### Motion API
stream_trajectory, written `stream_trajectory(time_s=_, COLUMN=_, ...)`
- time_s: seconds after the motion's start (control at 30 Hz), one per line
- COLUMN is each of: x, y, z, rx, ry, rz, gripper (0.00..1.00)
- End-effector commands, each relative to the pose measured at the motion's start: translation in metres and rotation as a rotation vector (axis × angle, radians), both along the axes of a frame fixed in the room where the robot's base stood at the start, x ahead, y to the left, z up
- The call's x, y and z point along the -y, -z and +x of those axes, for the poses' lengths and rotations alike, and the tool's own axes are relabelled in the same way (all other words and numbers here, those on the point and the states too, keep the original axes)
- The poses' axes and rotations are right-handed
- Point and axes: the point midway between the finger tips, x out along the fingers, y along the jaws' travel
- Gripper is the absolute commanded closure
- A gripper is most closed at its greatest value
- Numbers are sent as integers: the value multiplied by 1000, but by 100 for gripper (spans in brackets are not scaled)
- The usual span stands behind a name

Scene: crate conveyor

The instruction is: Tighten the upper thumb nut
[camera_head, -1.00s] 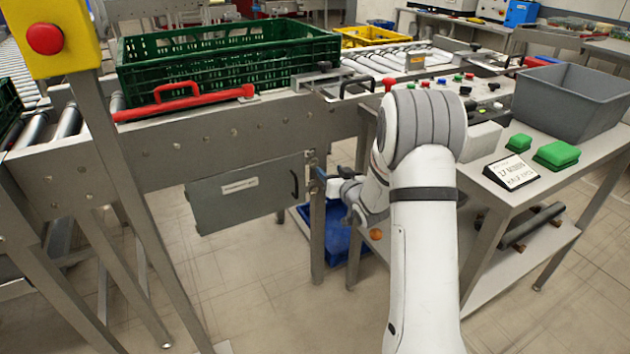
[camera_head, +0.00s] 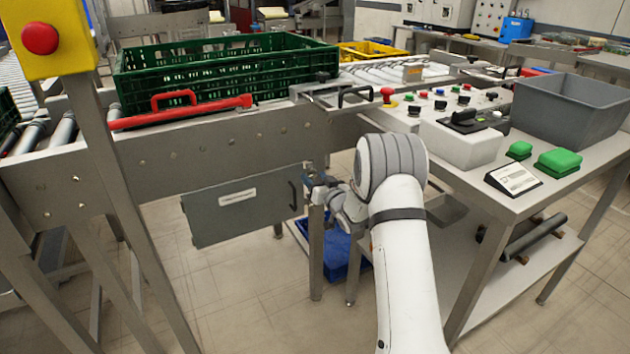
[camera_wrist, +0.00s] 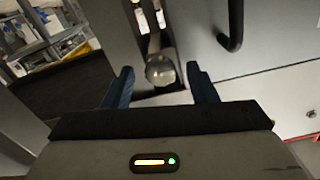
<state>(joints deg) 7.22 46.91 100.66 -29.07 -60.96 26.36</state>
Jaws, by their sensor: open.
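In the wrist view a rounded metal thumb nut (camera_wrist: 160,70) sits on a post between the two blue fingertips of my gripper (camera_wrist: 160,86). The fingers are apart, one on each side, with visible gaps to the nut. I cannot tell from this view whether it is the upper nut. In the head view my gripper (camera_head: 312,182) is small, at the right end of the grey hinged panel (camera_head: 235,206) under the conveyor. My own arm and wrist hide part of that spot, and the nut cannot be made out there.
A black handle (camera_wrist: 236,25) on the panel stands close to the right finger. A steel leg (camera_head: 316,250) and a blue bin (camera_head: 340,252) are below. A table with a control panel (camera_head: 450,100) stands to the right. A green crate (camera_head: 225,85) is on the conveyor above.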

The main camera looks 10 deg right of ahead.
Motion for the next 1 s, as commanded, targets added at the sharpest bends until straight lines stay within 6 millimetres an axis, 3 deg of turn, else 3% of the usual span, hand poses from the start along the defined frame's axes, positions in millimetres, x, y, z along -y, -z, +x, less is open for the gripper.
stream_trajectory(time_s=0.13, x=0, y=0, z=0, rx=0, ry=0, rz=0, gripper=48)
stream_trajectory(time_s=0.67, x=-1, y=0, z=0, rx=0, ry=-1, rz=0, gripper=91)
stream_trajectory(time_s=1.0, x=-2, y=0, z=0, rx=-15, ry=-3, rz=44, gripper=92)
